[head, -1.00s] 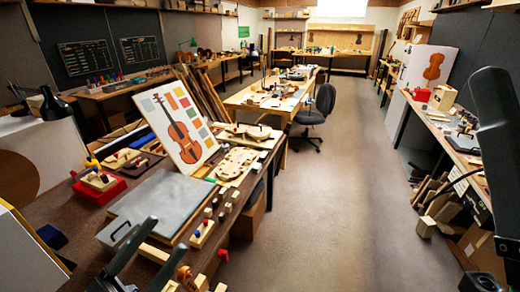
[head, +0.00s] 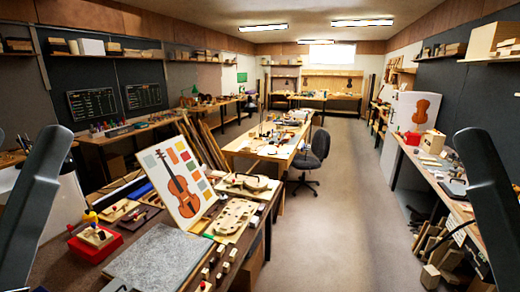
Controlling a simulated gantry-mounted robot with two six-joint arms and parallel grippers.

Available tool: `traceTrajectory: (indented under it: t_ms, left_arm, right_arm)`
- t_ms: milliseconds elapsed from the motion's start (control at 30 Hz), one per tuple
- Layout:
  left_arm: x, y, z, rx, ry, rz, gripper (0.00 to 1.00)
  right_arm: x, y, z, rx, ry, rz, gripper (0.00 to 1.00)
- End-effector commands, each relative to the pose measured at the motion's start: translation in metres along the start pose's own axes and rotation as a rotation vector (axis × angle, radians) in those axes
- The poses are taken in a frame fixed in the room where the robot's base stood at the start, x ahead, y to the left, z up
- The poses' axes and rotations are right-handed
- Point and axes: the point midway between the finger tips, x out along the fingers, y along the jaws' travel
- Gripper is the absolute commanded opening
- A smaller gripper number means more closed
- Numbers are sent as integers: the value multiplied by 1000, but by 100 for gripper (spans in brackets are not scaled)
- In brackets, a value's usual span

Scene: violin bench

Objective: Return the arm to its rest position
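My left arm (head: 36,200) and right arm (head: 488,195) show only as dark links at the left and right edges of the head view. I cannot see whether either gripper holds anything. A bench (head: 75,262) stands at the lower left, with a grey flat mat (head: 160,258) on it. A violin picture board (head: 178,180) leans upright behind the mat.
A red block with a wooden top (head: 95,242) and a light violin-shaped form (head: 235,217) lie on the near bench. A black office chair (head: 312,155) stands by the middle bench. A right-hand bench (head: 450,180) runs along the wall. The floor aisle (head: 350,220) between is clear.

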Motion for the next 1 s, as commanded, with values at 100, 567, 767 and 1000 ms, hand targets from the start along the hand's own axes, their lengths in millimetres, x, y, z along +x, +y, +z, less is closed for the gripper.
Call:
traceTrajectory:
  t_ms: [100, 567, 767, 1000]
  left_arm:
    - [60, 0, -55, 2, 0, -1, 71]
    - [174, -1, -160, 3, -1, -2, 71]
    - [170, -1, -156, 4, -1, -2, 71]
    - [125, -1, -115, 4, 0, -2, 71]
  right_arm:
    - [60, 0, -55, 0, 0, 0, 100]
    - [174, 1, -160, 0, -1, 0, 100]
    - [170, 1, -156, 0, -1, 0, 100]
    - [125, 0, -115, 0, -1, 0, 100]
